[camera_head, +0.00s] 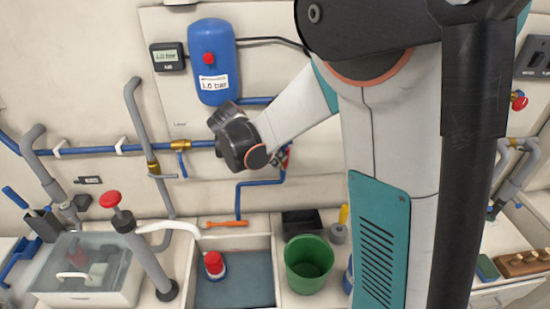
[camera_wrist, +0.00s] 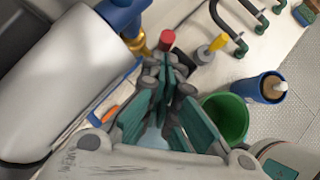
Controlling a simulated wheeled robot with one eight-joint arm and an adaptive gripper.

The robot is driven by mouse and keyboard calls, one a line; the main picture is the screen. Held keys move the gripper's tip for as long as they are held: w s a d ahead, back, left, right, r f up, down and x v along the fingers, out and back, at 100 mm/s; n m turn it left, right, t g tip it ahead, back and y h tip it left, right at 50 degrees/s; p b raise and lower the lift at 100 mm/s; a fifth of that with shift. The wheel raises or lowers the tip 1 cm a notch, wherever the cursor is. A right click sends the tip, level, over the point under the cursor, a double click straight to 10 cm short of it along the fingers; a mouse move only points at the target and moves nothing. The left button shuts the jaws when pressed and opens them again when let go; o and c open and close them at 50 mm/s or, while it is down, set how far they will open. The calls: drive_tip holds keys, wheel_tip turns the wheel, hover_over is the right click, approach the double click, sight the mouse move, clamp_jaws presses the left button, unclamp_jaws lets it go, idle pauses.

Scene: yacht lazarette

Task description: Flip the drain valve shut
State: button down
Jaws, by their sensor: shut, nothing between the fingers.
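A brass valve (camera_head: 173,145) with a blue lever hanging down (camera_head: 182,165) sits on the blue wall pipe, left of my dark wrist. Farther right, a fitting with red parts (camera_head: 284,156) is partly covered by my arm. I cannot tell which of these is the drain valve. In the wrist view, a brass fitting (camera_wrist: 136,43) under a blue part and a red knob (camera_wrist: 167,39) show just beyond my fingertips. My gripper (camera_wrist: 168,72) is shut and empty; whether it touches either is unclear. In the head view its fingers are hidden behind the wrist.
A blue tank (camera_head: 213,60) and gauge (camera_head: 168,56) are on the wall above. A green bucket (camera_head: 308,262), red-capped bottle (camera_head: 214,265), orange tool (camera_head: 227,224) and red-knobbed grey post (camera_head: 140,250) stand below. A clear-lidded box (camera_head: 85,270) is at left.

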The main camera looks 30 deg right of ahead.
drive_tip(key=shift+s+d+r+t+y+p, duration=0.15)
drive_tip(key=shift+d+r+y+p, duration=0.1)
drive_tip(key=shift+d+y, duration=0.15)
drive_tip(key=shift+s+d+r+t+y+p, duration=0.1)
drive_tip(key=shift+s+d+t+y+p, duration=0.1)
drive_tip(key=shift+d+y, duration=0.2)
drive_tip(key=s+d+f+m+t+y+b, duration=0.2)
drive_tip(key=d+t+y+b, duration=0.2)
drive_tip(key=y, duration=0.6)
drive_tip(key=d, duration=0.2)
drive_tip(key=shift+s+d+f+m+b, duration=0.3)
drive_tip(key=shift+s+f+m+b, duration=0.05)
drive_tip(key=shift+m+b, duration=0.05)
drive_tip(key=shift+f, duration=0.15)
drive_tip(key=shift+w+a+f+b, duration=0.3)
drive_tip(key=shift+a+b, duration=0.1)
drive_tip(key=shift+a, duration=0.2)
